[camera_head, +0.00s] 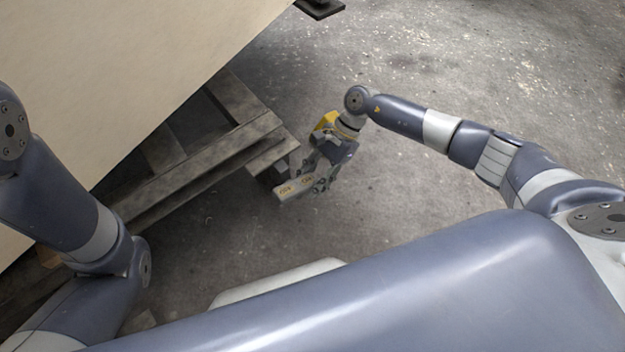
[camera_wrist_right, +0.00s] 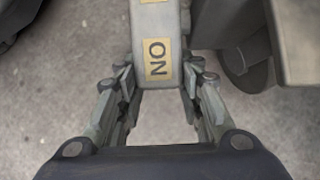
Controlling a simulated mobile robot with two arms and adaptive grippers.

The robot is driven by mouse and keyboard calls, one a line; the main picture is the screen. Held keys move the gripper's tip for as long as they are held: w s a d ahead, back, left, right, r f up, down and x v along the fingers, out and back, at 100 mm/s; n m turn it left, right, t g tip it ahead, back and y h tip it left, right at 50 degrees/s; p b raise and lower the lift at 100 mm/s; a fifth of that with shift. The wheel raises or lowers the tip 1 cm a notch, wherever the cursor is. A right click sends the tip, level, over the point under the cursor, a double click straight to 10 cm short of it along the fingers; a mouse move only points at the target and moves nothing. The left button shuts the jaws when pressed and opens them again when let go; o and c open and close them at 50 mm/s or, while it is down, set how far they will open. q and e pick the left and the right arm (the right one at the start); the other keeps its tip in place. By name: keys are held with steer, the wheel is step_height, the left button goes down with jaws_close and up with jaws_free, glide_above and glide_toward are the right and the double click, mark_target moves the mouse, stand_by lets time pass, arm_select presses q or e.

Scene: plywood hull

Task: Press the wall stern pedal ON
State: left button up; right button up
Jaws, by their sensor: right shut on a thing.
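The pedal (camera_head: 296,188) is a pale grey bar with yellow label patches, low beside the end of a timber frame. In the right wrist view the pedal (camera_wrist_right: 158,20) runs from the top edge down between my fingers, with a yellow label reading "ON" near its close end. My right gripper (camera_head: 307,178) is at the pedal; in the wrist view its fingers (camera_wrist_right: 158,78) are on both sides of that ON end, shut on it. The pedal's mount is mostly hidden. My left arm shows at the left, but its gripper is out of view.
A large plywood hull panel (camera_head: 130,70) slants across the upper left. Grey timber beams (camera_head: 205,160) lie beneath it, close to my right gripper. A dark foot (camera_head: 320,8) stands at the top. The concrete floor (camera_head: 480,60) at the right is open.

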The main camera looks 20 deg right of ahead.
steer(key=o, duration=1.1)
steer(key=shift+w+d+r, duration=0.1)
steer(key=shift+d+r, duration=0.05)
steer(key=shift+r, duration=0.1)
steer(key=v, duration=1.1)
steer(key=shift+r, duration=0.2)
